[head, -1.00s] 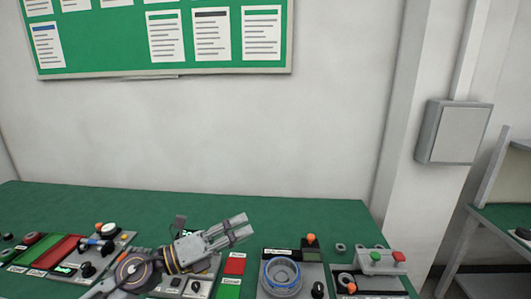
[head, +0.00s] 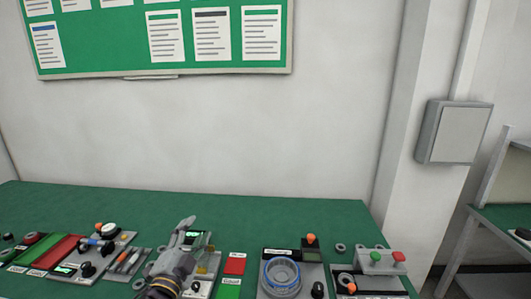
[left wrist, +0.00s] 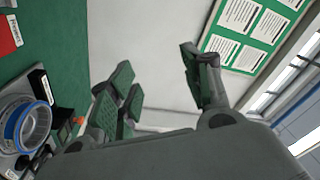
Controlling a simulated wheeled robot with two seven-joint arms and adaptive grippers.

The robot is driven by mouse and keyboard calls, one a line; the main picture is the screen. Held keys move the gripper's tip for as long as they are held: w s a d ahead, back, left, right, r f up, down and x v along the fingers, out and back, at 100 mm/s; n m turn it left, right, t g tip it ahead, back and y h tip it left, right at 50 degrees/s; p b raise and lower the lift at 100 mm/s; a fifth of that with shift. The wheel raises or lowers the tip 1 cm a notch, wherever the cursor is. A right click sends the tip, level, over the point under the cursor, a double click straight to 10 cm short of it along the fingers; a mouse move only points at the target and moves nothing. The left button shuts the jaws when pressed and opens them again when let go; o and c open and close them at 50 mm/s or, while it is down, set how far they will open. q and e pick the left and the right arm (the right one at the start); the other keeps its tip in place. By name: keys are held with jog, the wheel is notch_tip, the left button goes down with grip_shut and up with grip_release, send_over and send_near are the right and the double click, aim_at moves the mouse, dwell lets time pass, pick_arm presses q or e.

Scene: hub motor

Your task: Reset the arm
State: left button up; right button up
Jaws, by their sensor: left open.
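My left gripper (head: 188,229) is in the lower middle of the head view, above the green table (head: 180,204). Its fingers point up and away towards the back wall. In the left wrist view the fingers (left wrist: 160,85) stand apart with nothing between them, so it is open and empty. My right gripper is not in view.
Right of the gripper are red (head: 234,266) and green (head: 230,291) pads, a grey station with a blue-ringed round part (head: 281,273), and a button box (head: 382,259). Several tools and panels crowd the left. The table's back strip is clear. A wall box (head: 455,132) hangs right.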

pick_arm(q)
jog(key=s+a+f+n+g+y, duration=0.2)
jog(key=s+a+f+n+g, duration=0.15)
jog(key=f, duration=0.45)
jog(key=s+a+f+n+g+y, duration=0.2)
jog(key=s+f+n+g, duration=0.2)
jog(key=f, duration=0.4)
jog(key=s+d+f+n+g+h, duration=0.1)
jog(key=s+d+f+n+g, duration=0.1)
jog(key=s+f+g, duration=0.35)
jog(key=s+d+f+n+g+h, duration=0.1)
jog(key=s+f+n+g, duration=0.15)
jog(key=s+f, duration=0.6)
jog(key=s+a+f+m+g, duration=0.1)
jog(key=s+f, duration=0.1)
jog(key=f, duration=1.3)
jog(key=s+f, duration=0.2)
jog(key=f, duration=1.3)
jog(key=s+a+f, duration=0.3)
jog(key=s+f, duration=0.7)
jog(key=s, duration=0.1)
jog(key=s+a+f+g, duration=0.1)
jog(key=s+a+f, duration=0.2)
jog(key=s+f, duration=0.7)
jog(key=shift+s+m+y, duration=0.3)
jog(key=shift+s, duration=0.2)
